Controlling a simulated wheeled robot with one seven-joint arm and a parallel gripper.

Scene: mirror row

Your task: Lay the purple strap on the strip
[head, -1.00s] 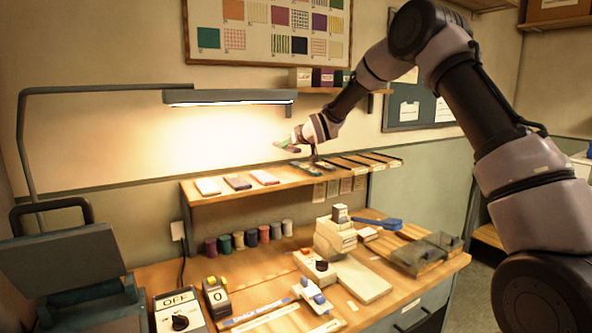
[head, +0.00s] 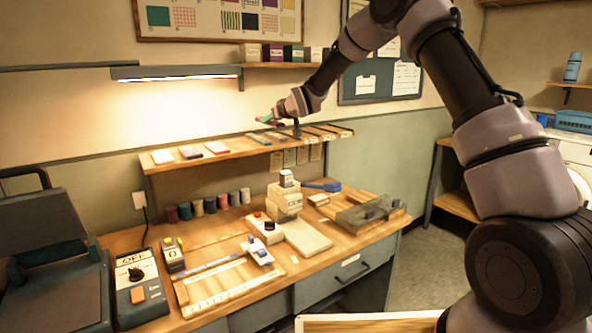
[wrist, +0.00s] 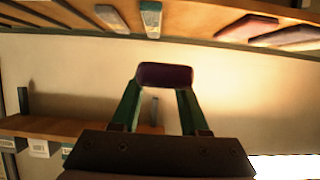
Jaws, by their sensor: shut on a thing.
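My gripper (wrist: 163,98) is shut on a dark purple piece that looks like the purple strap (wrist: 165,75). The piece spans the two green fingertips and is seen nearly end-on. In the head view my gripper (head: 268,120) hangs in the air just above the back shelf, near its middle, and the strap there is too small to make out. Several narrow dark strips (head: 322,132) lie along the right part of that shelf. A long pale strip (head: 222,294) lies in a wooden frame on the bench. I cannot tell which is the task's strip.
A lit lamp (head: 176,73) hangs at left. Below are spools (head: 210,205), a white boxy device (head: 285,198) and a control box (head: 138,285).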

